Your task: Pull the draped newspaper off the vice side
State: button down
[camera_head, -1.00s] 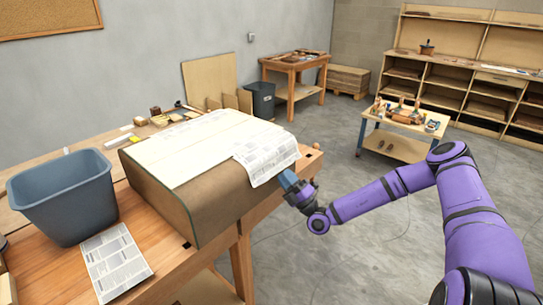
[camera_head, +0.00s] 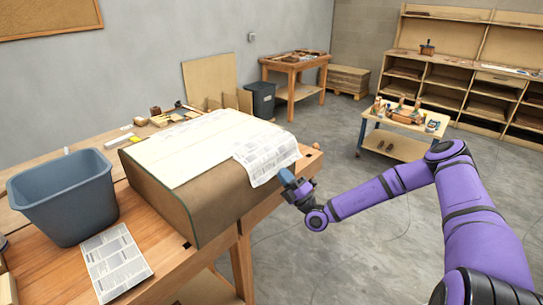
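A newspaper sheet (camera_head: 266,156) is draped over the right end of the large bent form (camera_head: 215,185) on the workbench, its lower part hanging over the edge. My gripper (camera_head: 284,177) is at the right of the form, just below and beside the sheet's hanging lower edge. I cannot tell whether it touches the paper or whether its fingers are open, as they are small and seen from behind. A second newspaper sheet (camera_head: 116,262) lies flat on the bench at the front left. No vice can be clearly made out.
A grey bin (camera_head: 65,200) stands on the bench (camera_head: 150,285) left of the form. Small wood blocks (camera_head: 160,118) lie behind it. A low cart (camera_head: 402,140) with tools stands on the floor at the right. Open floor lies between bench and cart.

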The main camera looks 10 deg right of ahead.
jog(key=shift+s+d+r, duration=0.1)
jog(key=shift+s+r, duration=0.05)
jog(key=shift+r, duration=0.1)
dwell(0.3)
jog(key=shift+s+d+r, duration=0.35)
jog(key=shift+s+r, duration=0.15)
jog(key=shift+r, duration=0.3)
jog(key=shift+s+d+r, duration=0.35)
jog(key=shift+s+r, duration=0.1)
jog(key=shift+r, duration=0.35)
jog(key=shift+s+d+r, duration=0.35)
jog(key=shift+s+r, duration=0.15)
jog(key=shift+r, duration=0.3)
